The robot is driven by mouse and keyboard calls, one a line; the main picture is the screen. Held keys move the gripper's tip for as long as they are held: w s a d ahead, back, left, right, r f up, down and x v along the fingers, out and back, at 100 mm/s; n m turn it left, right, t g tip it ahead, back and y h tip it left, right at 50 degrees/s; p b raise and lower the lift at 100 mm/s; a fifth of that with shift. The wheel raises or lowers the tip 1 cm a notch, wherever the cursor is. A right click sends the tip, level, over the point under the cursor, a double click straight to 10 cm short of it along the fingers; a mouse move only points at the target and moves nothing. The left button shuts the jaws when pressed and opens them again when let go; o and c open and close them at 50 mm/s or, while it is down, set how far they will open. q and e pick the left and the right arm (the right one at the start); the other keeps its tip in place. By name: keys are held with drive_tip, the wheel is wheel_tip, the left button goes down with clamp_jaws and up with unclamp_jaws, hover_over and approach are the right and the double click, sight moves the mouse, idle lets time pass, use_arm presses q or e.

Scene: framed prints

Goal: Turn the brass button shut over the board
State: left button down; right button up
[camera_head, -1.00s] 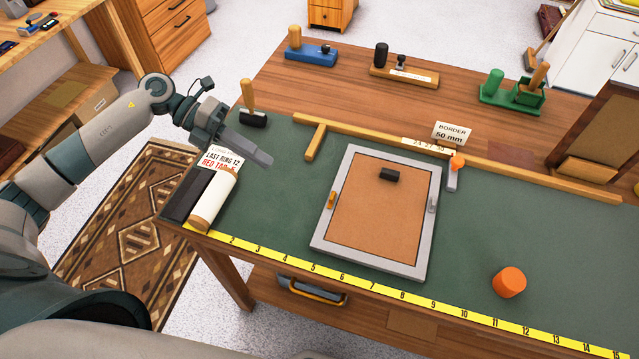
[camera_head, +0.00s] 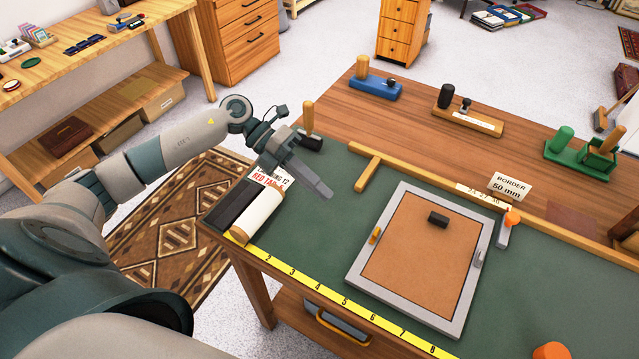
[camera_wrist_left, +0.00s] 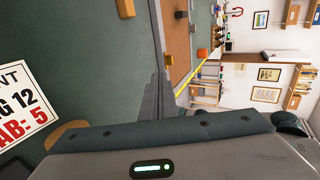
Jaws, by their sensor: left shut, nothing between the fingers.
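A grey frame (camera_head: 358,262) lies flat on the green mat, with a brown board (camera_head: 420,255) inside it. A small brass button (camera_head: 375,236) sits on the frame's left rail and appears to lie along it, not across the board. A grey tab (camera_head: 478,257) is on the right rail. A black block (camera_head: 438,218) rests on the board. My left gripper (camera_head: 326,191) is shut and empty, above the mat to the left of the frame and apart from it. Its fingers (camera_wrist_left: 166,92) also show in the left wrist view. My right gripper is not in view.
A white roll (camera_head: 258,212) and a printed card (camera_head: 270,178) lie below my left gripper. Mat between gripper and frame is clear.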

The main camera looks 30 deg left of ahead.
use_arm(q)
drive_tip(key=p, duration=0.3)
approach(375, 232)
drive_tip(key=f, duration=0.3)
drive_tip(key=shift+w+d+f, duration=0.2)
drive_tip(key=shift+w+d, duration=0.1)
drive_tip(key=shift+d, duration=0.05)
drive_tip(key=d+p, duration=0.1)
drive_tip(key=d, duration=0.1)
drive_tip(key=d+p, duration=0.1)
drive_tip(key=d, duration=0.1)
drive_tip(key=shift+f, duration=0.25)
drive_tip(key=shift+d, duration=0.15)
drive_tip(key=shift+f, duration=0.1)
drive_tip(key=shift+w+m+g+b, duration=0.1)
drive_tip(key=shift+m+g+b, duration=0.2)
